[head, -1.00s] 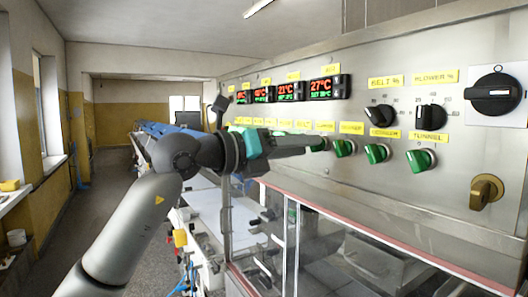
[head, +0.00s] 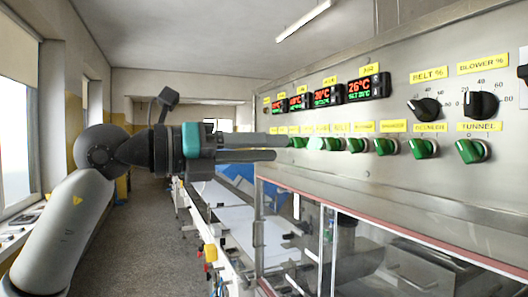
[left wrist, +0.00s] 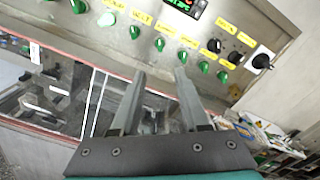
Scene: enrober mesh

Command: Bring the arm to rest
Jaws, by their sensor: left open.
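My left gripper (head: 275,147) reaches in from the left in the head view, in front of the steel control panel (head: 420,185). Its two fingers are apart with nothing between them. In the left wrist view the open fingers (left wrist: 160,77) point toward the panel's row of green knobs (left wrist: 160,44), with a gap before it. In the head view the fingertips overlap the left part of the green knob row (head: 386,147); whether they touch a knob cannot be told there. My right gripper is not in view.
Temperature displays (head: 366,88) and black dials (head: 481,104) sit above the green knobs. Below the panel is a glass-sided enclosure with a red edge (head: 400,232). A conveyor (head: 235,225) runs back beside it. The aisle floor (head: 150,220) at left looks clear.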

